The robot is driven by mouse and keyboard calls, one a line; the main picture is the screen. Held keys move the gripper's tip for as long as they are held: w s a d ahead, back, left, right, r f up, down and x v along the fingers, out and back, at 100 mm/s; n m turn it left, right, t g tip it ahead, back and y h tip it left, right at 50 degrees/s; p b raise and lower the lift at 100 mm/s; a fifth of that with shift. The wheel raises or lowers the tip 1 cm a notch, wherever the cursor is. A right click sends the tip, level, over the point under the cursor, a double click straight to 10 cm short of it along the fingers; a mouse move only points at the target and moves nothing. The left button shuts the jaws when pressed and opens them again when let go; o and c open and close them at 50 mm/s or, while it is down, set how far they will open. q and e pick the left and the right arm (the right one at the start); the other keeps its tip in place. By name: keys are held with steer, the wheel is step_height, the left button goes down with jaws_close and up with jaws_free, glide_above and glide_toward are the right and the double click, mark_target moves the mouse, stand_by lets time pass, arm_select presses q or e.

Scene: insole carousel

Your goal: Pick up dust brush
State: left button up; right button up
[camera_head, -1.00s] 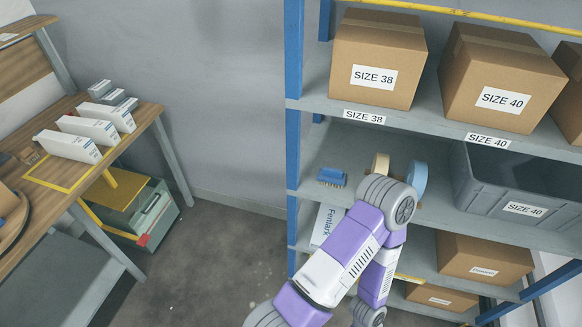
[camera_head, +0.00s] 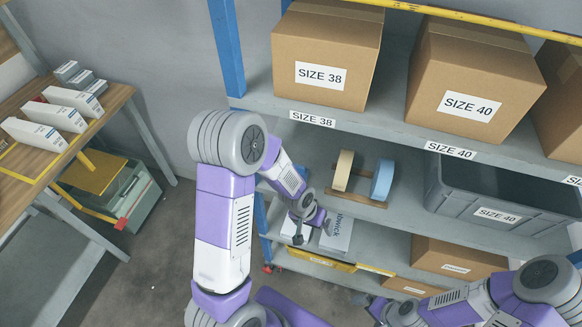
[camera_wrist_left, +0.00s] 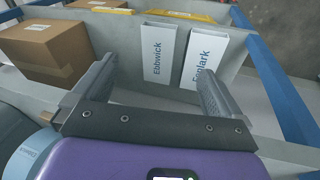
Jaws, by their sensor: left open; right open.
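The blue dust brush does not show in the current views. Its earlier spot on the middle shelf (camera_head: 405,215), left of the tape rolls, is behind my left arm in the head view. My left gripper (camera_head: 312,228) is open, pointing down at the front of the shelf rack, below and left of the tape rolls. In the left wrist view its two fingers (camera_wrist_left: 155,65) are spread with nothing between them, above white boxes on a lower shelf.
A cream tape roll (camera_head: 343,170) and a blue one (camera_head: 382,179) stand on a wooden holder. A grey bin (camera_head: 500,190) is to their right. Upright white boxes, Ebbwick (camera_wrist_left: 160,52) and Fenlark (camera_wrist_left: 207,52), are below. A blue post (camera_head: 227,48) edges the rack.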

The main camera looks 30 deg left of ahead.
arm_select(q)
steer(key=t+y, duration=0.1)
steer(key=y, duration=0.1)
glide_toward(303, 172)
steer(key=s+d+f, duration=0.4)
steer(key=d+f, duration=0.1)
steer(key=f, duration=0.1)
steer(key=a+r+n+t+y, duration=0.1)
steer(key=a+r, duration=0.6)
steer(key=r, duration=0.3)
steer(key=shift+w+r+b+x, duration=0.1)
steer(key=shift+w+x, duration=0.1)
steer(key=shift+x, duration=1.8)
steer(key=shift+w+r+b+x, duration=0.1)
steer(key=shift+w+x, duration=0.15)
steer(key=shift+x, duration=1.8)
steer(key=shift+w+r+b+x, duration=0.1)
steer(key=shift+w+x, duration=0.1)
steer(key=shift+x, duration=1.8)
steer(key=shift+c, duration=0.3)
steer(key=c, duration=1.5)
steer(key=shift+o, duration=0.2)
steer(key=shift+r, duration=0.1)
